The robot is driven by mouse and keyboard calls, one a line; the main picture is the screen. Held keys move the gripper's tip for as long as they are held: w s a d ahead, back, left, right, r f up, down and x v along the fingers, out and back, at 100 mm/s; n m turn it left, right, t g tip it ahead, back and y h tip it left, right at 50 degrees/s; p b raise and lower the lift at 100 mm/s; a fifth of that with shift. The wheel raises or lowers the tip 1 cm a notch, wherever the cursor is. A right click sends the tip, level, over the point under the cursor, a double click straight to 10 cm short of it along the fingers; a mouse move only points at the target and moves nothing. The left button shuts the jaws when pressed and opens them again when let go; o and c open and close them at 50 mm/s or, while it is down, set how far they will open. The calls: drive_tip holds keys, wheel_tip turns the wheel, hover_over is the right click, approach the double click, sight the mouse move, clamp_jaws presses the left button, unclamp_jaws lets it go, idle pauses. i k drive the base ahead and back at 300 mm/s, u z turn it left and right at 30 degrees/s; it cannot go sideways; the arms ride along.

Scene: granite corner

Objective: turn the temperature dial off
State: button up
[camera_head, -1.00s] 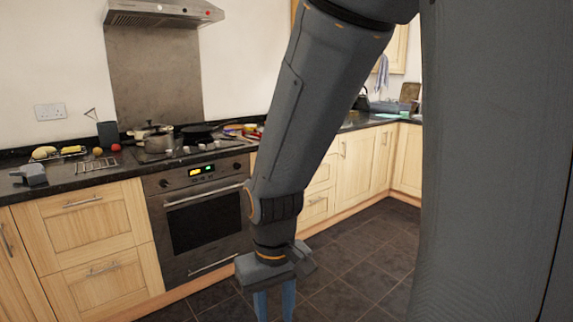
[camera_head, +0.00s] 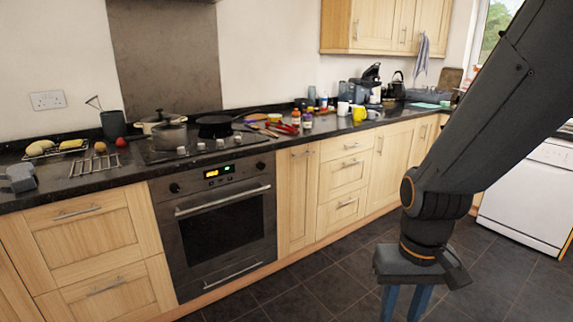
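The oven (camera_head: 222,230) is built into the counter left of centre, with its door shut. Its control panel has a lit display (camera_head: 219,172) showing yellow and green. A dark round left knob (camera_head: 174,188) and a dark round right knob (camera_head: 260,165) sit at either end of the panel. I cannot tell which one is the temperature dial, and their markings are too small to read. My gripper (camera_head: 404,304) hangs over the floor at the lower right, well apart from the oven. Its two blue fingers point down with a gap between them, and they are cut off by the frame edge.
A hob with a lidded pot (camera_head: 170,136) and a pan (camera_head: 214,127) is above the oven. Bottles and a yellow mug (camera_head: 359,113) stand on the counter to the right. The oven door handle (camera_head: 222,200) sticks out. The tiled floor (camera_head: 310,285) before the oven is clear.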

sight(260, 166)
drive_tip(key=u, duration=0.2)
drive_tip(key=i, duration=0.85)
drive_tip(key=u, duration=0.45)
